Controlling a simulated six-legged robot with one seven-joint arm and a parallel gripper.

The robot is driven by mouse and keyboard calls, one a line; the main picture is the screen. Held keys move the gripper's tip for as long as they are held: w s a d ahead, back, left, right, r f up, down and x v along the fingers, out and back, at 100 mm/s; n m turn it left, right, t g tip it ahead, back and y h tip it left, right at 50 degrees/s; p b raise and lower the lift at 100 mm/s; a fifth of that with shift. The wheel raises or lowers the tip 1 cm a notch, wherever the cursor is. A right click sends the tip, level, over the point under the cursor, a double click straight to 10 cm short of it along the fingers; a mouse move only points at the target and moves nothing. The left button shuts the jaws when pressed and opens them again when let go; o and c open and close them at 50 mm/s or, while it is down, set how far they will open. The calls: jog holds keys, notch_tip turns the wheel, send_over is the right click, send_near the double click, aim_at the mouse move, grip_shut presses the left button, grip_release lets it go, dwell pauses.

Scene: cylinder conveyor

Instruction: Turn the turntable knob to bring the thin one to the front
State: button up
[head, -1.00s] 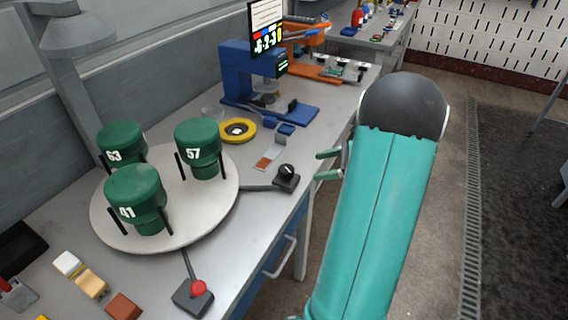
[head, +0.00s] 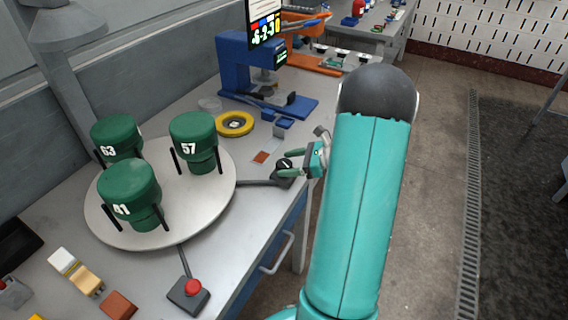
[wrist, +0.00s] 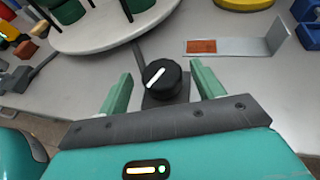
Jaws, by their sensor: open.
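The round white turntable (head: 185,215) carries three green cylinders marked 63 (head: 117,138), 57 (head: 194,140) and 41 (head: 130,190), each between black posts. Cylinder 57 shows a narrower lower part; the lower part of 63 is mostly hidden. The black knob (wrist: 162,78) with a white pointer line sits on a dark base at the end of a bar from the turntable. In the head view, the knob (head: 284,164) is near the table's front edge. My gripper (head: 292,163) is open, its green fingers on either side of the knob, apart from it in the wrist view.
A red button (head: 193,287) on a dark box stands at the front edge. A blue machine (head: 235,65) and a yellow ring (head: 235,124) are behind the knob. A metal bracket with a brown patch (wrist: 202,46) lies beyond the knob to its right.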

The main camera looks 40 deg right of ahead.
jog(key=shift+x, duration=1.1)
jog(key=shift+d, duration=0.1)
jog(key=shift+c, duration=0.5)
jog(key=c, duration=0.9)
jog(key=shift+n+y, duration=0.3)
jog(key=shift+n+g+y, duration=1.7)
jog(key=shift+n+g, duration=0.6)
jog(key=shift+g, duration=0.1)
jog(key=shift+n+g, duration=0.4)
